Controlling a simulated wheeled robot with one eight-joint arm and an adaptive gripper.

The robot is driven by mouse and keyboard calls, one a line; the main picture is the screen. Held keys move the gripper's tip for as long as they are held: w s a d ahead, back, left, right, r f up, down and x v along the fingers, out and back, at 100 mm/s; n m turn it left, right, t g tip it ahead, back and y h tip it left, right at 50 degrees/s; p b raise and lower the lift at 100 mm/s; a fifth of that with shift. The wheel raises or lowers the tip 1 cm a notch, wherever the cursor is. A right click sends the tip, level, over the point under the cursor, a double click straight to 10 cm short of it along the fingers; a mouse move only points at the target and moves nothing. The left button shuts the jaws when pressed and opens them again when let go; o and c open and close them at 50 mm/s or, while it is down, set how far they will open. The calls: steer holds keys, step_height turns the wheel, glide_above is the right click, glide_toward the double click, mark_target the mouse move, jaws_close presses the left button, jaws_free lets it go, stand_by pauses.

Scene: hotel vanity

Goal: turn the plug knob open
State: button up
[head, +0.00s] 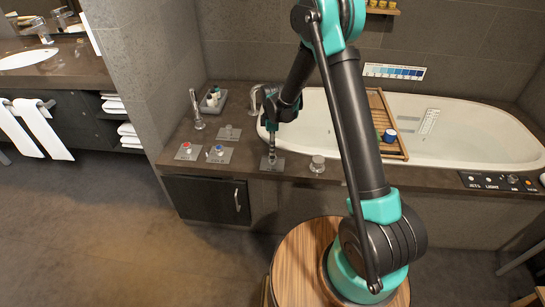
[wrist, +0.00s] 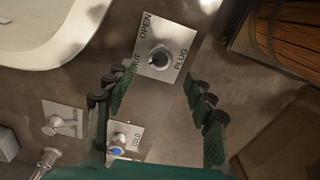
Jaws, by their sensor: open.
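The plug knob (wrist: 160,58) is a small round metal knob on a square plate (wrist: 178,31). The plate is lettered OPEN, SHUT and PLUG. In the wrist view the knob lies between and beyond the fingertips of my open gripper (wrist: 158,82), which appear apart from it. I cannot tell for sure which word the knob points at. In the head view my gripper (head: 272,150) points down over the plug plate (head: 265,167) on the tub's front deck, and hides the knob there.
The cold knob (wrist: 117,150) with its blue cap and the bath plate (wrist: 65,122) are close by. The white bathtub (head: 455,135) lies behind.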

mark_target(272, 157)
step_height(272, 157, down, 7)
stand_by(0.3)
steer(key=c, duration=1.1)
steer(key=shift+c, duration=0.2)
